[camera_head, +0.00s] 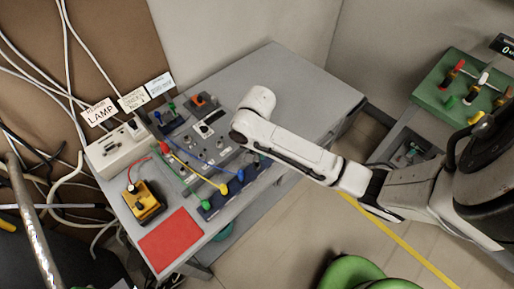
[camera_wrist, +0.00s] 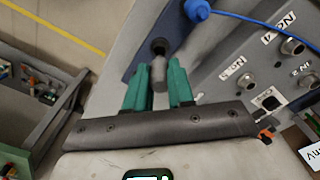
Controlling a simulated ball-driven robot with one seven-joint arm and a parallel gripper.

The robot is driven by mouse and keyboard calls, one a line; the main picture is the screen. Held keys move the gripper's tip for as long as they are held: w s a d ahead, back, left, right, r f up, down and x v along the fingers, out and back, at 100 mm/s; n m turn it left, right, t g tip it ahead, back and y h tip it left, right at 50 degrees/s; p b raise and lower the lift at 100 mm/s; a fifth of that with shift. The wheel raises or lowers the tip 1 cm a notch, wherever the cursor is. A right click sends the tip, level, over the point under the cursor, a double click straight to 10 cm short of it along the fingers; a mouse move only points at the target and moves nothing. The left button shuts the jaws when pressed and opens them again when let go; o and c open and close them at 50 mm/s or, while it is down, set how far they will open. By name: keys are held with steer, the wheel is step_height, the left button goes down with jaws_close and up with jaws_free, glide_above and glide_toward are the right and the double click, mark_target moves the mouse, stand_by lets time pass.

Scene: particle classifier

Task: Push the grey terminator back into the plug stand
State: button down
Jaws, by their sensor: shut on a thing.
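The grey terminator (camera_wrist: 158,72) is a small grey cylinder between the green fingers of my gripper (camera_wrist: 158,82) in the wrist view. The fingers are shut on it. Its far end points at a dark round socket (camera_wrist: 159,46) on the blue plug stand (camera_wrist: 143,52). I cannot tell how deep it sits in that socket. In the head view the plug stand (camera_head: 215,207) is a dark blue bar at the front edge of the grey table. My arm hides its right end, the gripper and the terminator there.
A blue plug (camera_wrist: 197,10) with a cable stands close by on the stand. A grey panel with labelled connectors (camera_wrist: 245,82) lies to the right in the wrist view. A red mat (camera_head: 171,239) and a yellow box (camera_head: 143,203) are at the table's left. The table's right part (camera_head: 305,85) is clear.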

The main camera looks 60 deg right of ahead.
mark_target(257, 159)
steer(key=shift+f, duration=0.55)
steer(key=shift+p, duration=0.65)
steer(key=shift+f, duration=1.5)
stand_by(1.4)
steer(key=c, duration=0.9)
jaws_free()
step_height(257, 159, up, 11)
steer(key=shift+f, duration=0.1)
